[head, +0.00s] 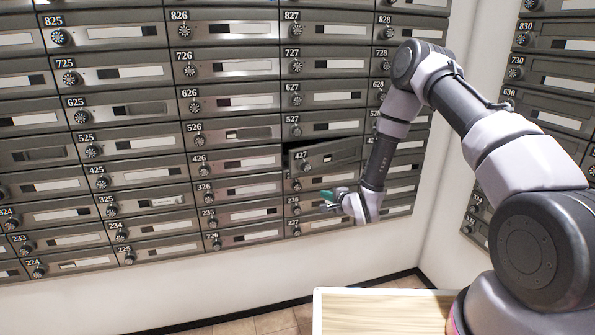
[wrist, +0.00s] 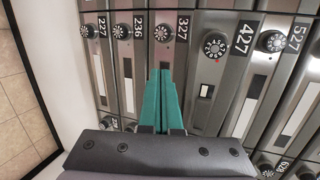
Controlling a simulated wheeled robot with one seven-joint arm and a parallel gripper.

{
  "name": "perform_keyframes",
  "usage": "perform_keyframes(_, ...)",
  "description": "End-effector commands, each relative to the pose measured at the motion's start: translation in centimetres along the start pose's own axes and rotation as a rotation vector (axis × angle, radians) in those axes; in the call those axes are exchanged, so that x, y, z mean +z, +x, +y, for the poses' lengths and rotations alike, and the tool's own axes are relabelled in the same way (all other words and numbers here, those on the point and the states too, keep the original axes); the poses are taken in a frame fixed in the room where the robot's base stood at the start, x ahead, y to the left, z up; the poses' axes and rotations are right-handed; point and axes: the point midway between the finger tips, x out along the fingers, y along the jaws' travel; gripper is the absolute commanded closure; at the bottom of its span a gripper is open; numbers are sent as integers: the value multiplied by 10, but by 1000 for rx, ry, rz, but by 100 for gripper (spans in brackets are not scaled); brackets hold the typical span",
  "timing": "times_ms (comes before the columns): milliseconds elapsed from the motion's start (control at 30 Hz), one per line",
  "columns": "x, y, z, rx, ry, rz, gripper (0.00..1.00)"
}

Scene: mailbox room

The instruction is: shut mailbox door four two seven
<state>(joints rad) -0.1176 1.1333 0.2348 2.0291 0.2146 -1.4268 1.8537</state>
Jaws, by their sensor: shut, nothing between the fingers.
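Mailbox door 427 (head: 325,158) is ajar in the head view, standing out from the wall at a slant with a dark gap along its top. In the wrist view, door 427 (wrist: 213,88) lies just right of my fingers, with its round dial and number plate showing. My gripper (head: 324,197) is below door 427 in the head view, in front of the lower rows. In the wrist view, the green fingers of my gripper (wrist: 161,74) are together and empty, over the area below dial 327. I cannot tell whether they touch any door.
Door 527 (head: 325,122) above and door 426 (head: 240,161) to the left look flush. My arm crosses the doors at the right. A wooden-topped surface (head: 380,312) stands at the bottom, and another mailbox bank (head: 560,75) is on the right wall.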

Motion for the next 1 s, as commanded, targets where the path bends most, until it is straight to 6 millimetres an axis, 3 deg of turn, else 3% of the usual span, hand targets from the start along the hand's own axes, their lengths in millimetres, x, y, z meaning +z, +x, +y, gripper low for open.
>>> perform_keyframes(200, 40, -39, -34, -243, -86, -101, 100)
perform_keyframes(400, 53, -49, -48, -323, -114, -123, 100)
perform_keyframes(567, 57, -31, -55, -326, -117, -125, 100)
perform_keyframes(1000, 69, 54, -82, -324, -116, -124, 100)
